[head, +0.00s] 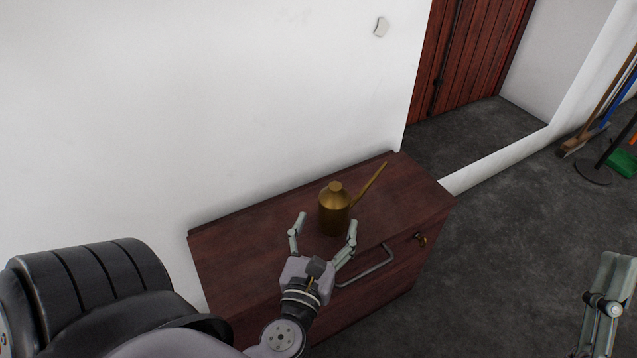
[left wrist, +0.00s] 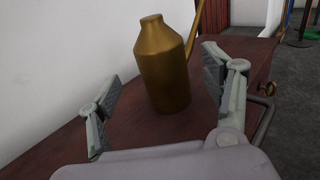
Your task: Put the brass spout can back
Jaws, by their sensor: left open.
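The brass spout can (head: 333,212) stands upright on top of the dark red wooden cabinet (head: 245,257), its long spout pointing up and to the right. My left gripper (head: 324,226) is open, with its two fingers apart on the near side of the can. In the left wrist view the can (left wrist: 165,68) stands just beyond and between the open fingers (left wrist: 168,85), with gaps on both sides. My right gripper (head: 603,300) shows only partly at the right edge, and its fingers cannot be made out clearly.
The cabinet has a metal handle (head: 368,268) and a brass knob (head: 421,239) on its front. A white wall (head: 200,100) rises behind it. A red door (head: 470,50) is at the back. Brooms (head: 590,125) and a green dustpan (head: 622,162) stand at the far right. The cabinet top left of the can is clear.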

